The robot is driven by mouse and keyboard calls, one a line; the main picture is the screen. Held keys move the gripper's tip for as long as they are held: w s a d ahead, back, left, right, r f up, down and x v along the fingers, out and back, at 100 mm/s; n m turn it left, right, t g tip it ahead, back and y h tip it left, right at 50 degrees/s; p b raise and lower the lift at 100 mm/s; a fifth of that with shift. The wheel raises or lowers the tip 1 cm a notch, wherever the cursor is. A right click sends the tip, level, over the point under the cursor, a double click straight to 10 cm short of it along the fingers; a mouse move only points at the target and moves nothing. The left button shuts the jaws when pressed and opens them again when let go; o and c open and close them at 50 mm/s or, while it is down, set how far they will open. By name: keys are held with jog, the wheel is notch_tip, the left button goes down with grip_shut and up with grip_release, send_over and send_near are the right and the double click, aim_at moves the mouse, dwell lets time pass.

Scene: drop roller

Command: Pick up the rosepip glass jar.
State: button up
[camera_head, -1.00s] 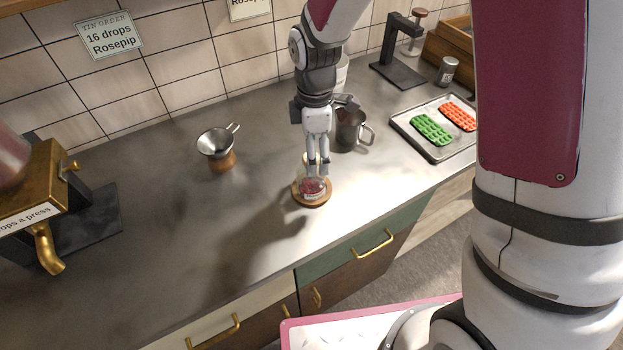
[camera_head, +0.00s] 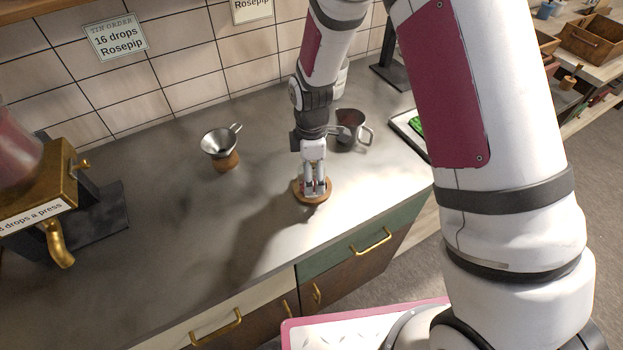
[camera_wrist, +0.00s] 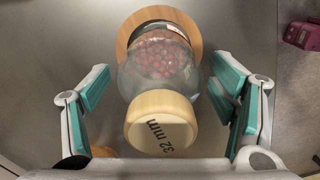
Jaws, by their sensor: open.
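The rosepip glass jar (camera_wrist: 157,62) is clear and rounded, with red berries inside and a pale wooden lid (camera_wrist: 150,106) marked "32 mm". It stands on a round wooden coaster (camera_wrist: 133,24); the coaster also shows on the counter in the head view (camera_head: 302,195). My gripper (camera_wrist: 161,82) is open, with one teal-padded finger to each side of the jar and a visible gap on both sides in the wrist view. In the head view my gripper (camera_head: 316,188) points down over the coaster and hides most of the jar.
A metal funnel on a wooden stand (camera_head: 221,148) is to the left. A metal jug (camera_head: 350,130) stands close behind my gripper. A brass dispenser (camera_head: 50,195) is at the far left. The counter (camera_head: 200,250) is clear at the front left.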

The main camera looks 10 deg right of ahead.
jog(key=c, duration=1.4)
jog(key=shift+r, duration=0.1)
